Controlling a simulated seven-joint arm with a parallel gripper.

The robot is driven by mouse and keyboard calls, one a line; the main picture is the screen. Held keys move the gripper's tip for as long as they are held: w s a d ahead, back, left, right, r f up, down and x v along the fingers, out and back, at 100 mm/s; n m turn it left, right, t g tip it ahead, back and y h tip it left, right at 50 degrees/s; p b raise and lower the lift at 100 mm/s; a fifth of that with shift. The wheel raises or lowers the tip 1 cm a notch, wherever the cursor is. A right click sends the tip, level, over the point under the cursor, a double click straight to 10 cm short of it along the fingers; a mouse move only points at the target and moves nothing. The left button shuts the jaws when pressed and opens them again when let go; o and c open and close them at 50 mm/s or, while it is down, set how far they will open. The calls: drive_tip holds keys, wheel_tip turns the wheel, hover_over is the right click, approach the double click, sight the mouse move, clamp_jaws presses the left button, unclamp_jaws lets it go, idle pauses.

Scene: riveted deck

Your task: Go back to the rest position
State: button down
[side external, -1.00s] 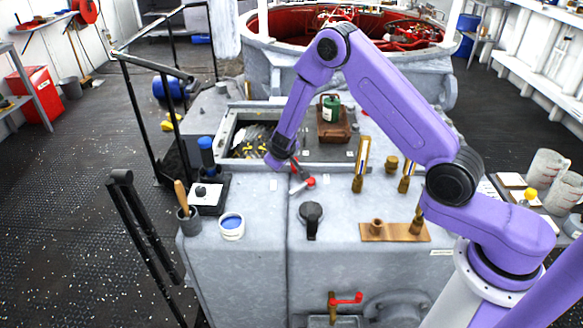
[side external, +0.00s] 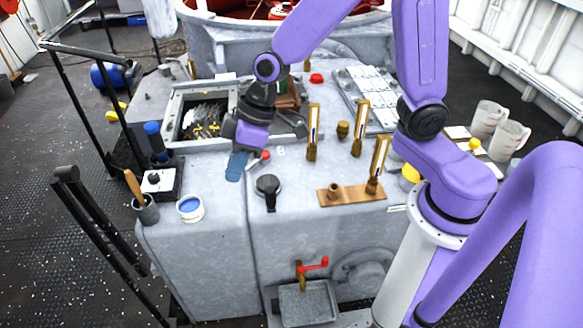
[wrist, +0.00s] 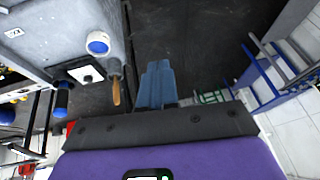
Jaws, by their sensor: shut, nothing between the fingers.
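My gripper (side external: 236,166) hangs over the grey deck housing (side external: 212,222), left of the middle in the side view. Its blue fingers are shut together with nothing between them. In the wrist view the shut blue fingers (wrist: 158,85) point away from the purple wrist, over dark floor. My upper arm runs out of the top of the side view. I cannot tell whether the fingertips touch the housing.
Near the gripper are a red-ended lever (side external: 265,156), a black knob (side external: 268,187), a white cup of blue stuff (side external: 190,208) and a blue-topped cylinder (side external: 155,140). Brass-framed gauges (side external: 313,135) stand to the right. An open bin (side external: 175,118) lies behind.

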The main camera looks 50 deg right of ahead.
drive_tip(key=s+d+r+n+g+h, duration=0.1)
drive_tip(key=s+d+h, duration=0.1)
drive_tip(key=s+d, duration=0.5)
drive_tip(key=s+d+r+n+h, duration=0.2)
drive_tip(key=s+d, duration=0.5)
drive_tip(key=s, duration=0.6)
drive_tip(key=shift+d+r+g, duration=0.25)
drive_tip(key=shift+r+g, duration=0.05)
drive_tip(key=shift+g, duration=0.1)
